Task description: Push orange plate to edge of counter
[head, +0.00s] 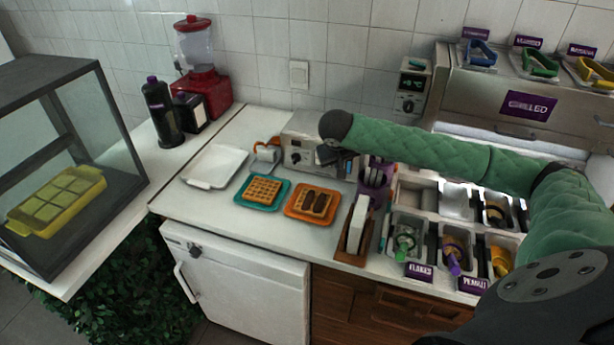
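The orange plate (311,219) lies flat on the white counter (265,229), with a strip of bare counter between it and the front edge. It carries a waffle (315,202) topped with dark brown bars. My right arm, in a green sleeve, reaches in from the right above the counter. My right gripper (337,157) is small and dark under the arm's end, behind and above the orange plate and apart from it. Its fingers are too small and dark to read. My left gripper is not in view.
A teal plate (258,206) with a waffle sits just left of the orange plate. A wooden holder (350,253) stands close on its right, with topping bins beyond. A white tray (205,184), an orange-handled cup (267,154) and a toaster-like appliance (297,155) stand behind.

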